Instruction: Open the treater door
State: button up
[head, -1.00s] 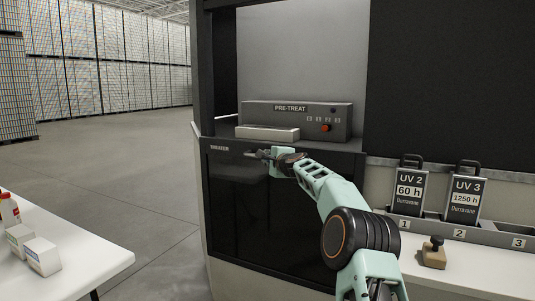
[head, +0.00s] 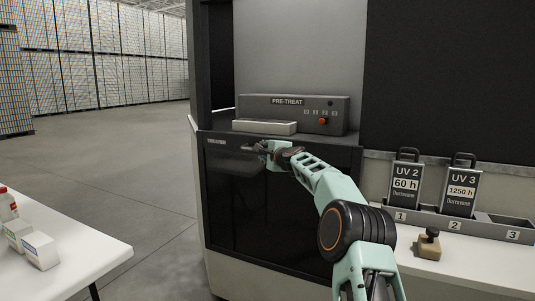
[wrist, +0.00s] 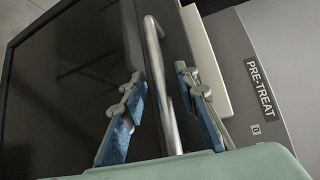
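The treater door (head: 265,215) is a dark, glossy panel on the front of the machine, below the pre-treat unit, with a "TREATER" label at its upper left. It looks closed. Its metal bar handle (wrist: 166,105) runs between the two fingers of my gripper (wrist: 159,73) in the wrist view. The fingers are apart, one on each side of the bar, with gaps showing. In the head view my gripper (head: 256,148) is at the door's top edge, and the handle is mostly hidden behind it.
The grey pre-treat unit (head: 295,113) sits just above the door, with a pale block (head: 264,127) before it. A white table (head: 85,265) stands at left; open floor lies between.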

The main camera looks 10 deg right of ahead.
jog(key=shift+s+d, duration=0.45)
jog(key=shift+s, duration=0.2)
jog(key=v, duration=1)
jog(key=shift+s+a, duration=0.3)
jog(key=shift+a, duration=0.05)
jog(key=shift+a+r, duration=0.1)
